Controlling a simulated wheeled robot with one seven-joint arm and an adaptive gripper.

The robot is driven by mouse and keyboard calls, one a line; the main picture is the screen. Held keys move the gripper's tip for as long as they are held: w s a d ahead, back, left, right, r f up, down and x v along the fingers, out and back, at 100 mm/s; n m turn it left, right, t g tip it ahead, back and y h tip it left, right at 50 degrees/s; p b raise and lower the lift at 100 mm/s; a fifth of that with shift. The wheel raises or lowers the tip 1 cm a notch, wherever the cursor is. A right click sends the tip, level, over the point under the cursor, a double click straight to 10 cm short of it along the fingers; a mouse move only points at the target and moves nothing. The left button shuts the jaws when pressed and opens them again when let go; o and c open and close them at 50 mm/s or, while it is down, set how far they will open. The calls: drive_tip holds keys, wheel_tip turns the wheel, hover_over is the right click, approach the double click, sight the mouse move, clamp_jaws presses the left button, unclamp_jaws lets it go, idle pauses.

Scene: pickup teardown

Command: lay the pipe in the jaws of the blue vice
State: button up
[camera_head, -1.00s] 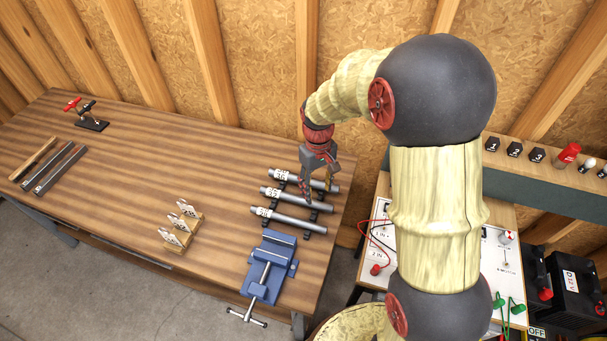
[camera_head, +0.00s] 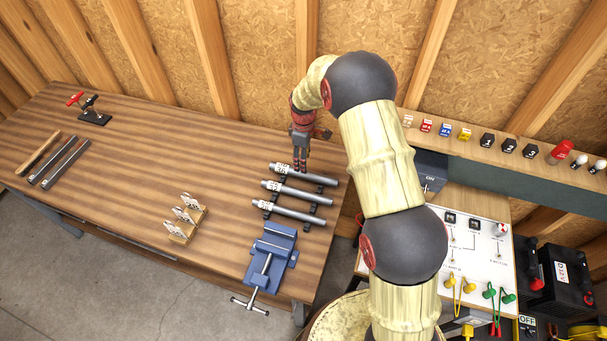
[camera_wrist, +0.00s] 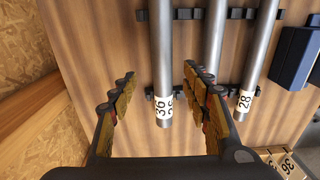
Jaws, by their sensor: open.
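Three grey pipes lie side by side on dark rests on the bench: the far pipe (camera_head: 312,176), the middle pipe (camera_head: 302,193) and the near pipe (camera_head: 297,212). In the wrist view the far pipe (camera_wrist: 161,50) carries the label 36 and the near pipe (camera_wrist: 264,45) the label 28; a finger hides the middle one's label. The blue vice (camera_head: 272,250) stands in front of the pipes, its jaws empty. It shows partly in the wrist view (camera_wrist: 296,55). My gripper (camera_head: 300,167) is open above the far pipe's labelled end, which appears between the fingers (camera_wrist: 158,75).
A wooden block with several number cards (camera_head: 184,220) stands left of the vice. Dark bars (camera_head: 62,163) and a red-handled tool (camera_head: 85,106) lie at the bench's left. A wooden wall rises behind. A shelf (camera_head: 440,143) and electrical panel (camera_head: 475,245) are at right.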

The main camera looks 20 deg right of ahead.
wheel_tip(320, 180, down, 7)
drive_tip(key=shift+s+r+p, duration=0.1)
drive_tip(key=shift+s+p, duration=0.05)
drive_tip(key=shift+p, duration=0.15)
drive_tip(key=shift+c, duration=0.6)
clamp_jaws()
drive_tip(key=shift+r, duration=0.1)
